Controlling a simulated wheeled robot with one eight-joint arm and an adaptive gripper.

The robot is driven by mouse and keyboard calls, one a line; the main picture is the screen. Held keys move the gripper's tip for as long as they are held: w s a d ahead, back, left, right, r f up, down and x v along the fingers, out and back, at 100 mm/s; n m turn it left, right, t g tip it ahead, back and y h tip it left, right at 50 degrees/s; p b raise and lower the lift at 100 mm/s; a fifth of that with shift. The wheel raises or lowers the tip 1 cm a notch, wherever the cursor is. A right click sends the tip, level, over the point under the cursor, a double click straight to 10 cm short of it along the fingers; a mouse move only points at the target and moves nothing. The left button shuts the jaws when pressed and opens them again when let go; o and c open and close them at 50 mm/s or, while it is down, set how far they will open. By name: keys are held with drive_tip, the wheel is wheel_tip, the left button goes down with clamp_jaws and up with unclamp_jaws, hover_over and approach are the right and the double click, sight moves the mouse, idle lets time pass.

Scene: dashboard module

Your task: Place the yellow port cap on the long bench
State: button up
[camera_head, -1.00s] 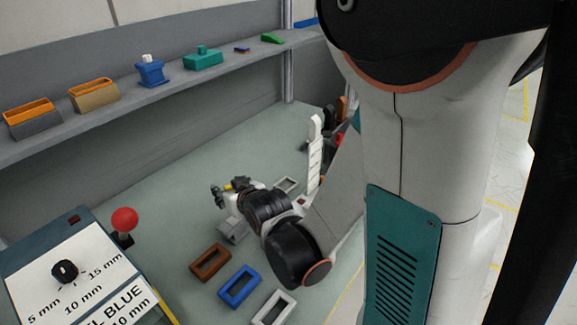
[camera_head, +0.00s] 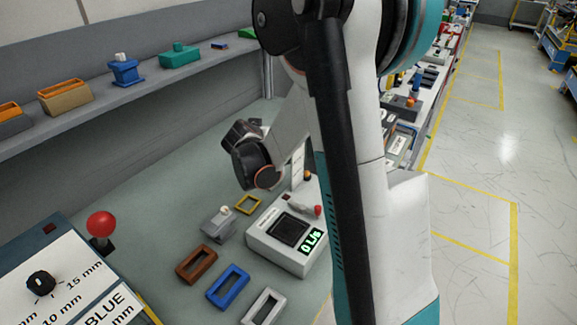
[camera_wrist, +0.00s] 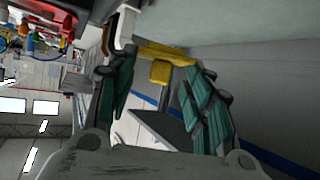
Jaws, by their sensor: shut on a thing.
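My gripper (camera_wrist: 163,62) is shut on the yellow port cap (camera_wrist: 160,72). In the wrist view the cap is a yellow bar with a square block, spanning the gap between the teal-padded fingertips. In the head view my wrist is raised over the long bench (camera_head: 150,205), and the fingers and cap cannot be made out there. On the bench below are a yellow rectangular frame (camera_head: 248,204) and a grey block with a pale knob (camera_head: 218,224).
Brown (camera_head: 197,264), blue (camera_head: 228,287) and white (camera_head: 264,307) frames lie in front. A meter reading 0 L/s (camera_head: 285,243) stands right of the grey block. A dial panel (camera_head: 60,290) is front left. A shelf (camera_head: 60,120) runs behind. The bench's left middle is clear.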

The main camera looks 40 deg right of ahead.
drive_tip(key=d+r+m+g+h, duration=0.25)
drive_tip(key=d+r+m, duration=0.2)
drive_tip(key=d, duration=0.55)
drive_tip(key=shift+n+g, duration=0.35)
drive_tip(key=f+b, duration=0.2)
drive_tip(key=f, duration=0.4)
drive_tip(key=f+b, duration=0.3)
drive_tip(key=f, duration=0.4)
drive_tip(key=f+b, duration=0.2)
drive_tip(key=f, duration=0.4)
drive_tip(key=shift+w+a+f, duration=0.2)
drive_tip(key=shift+w+f, duration=0.15)
drive_tip(key=shift+r, duration=0.1)
drive_tip(key=o, duration=0.8)
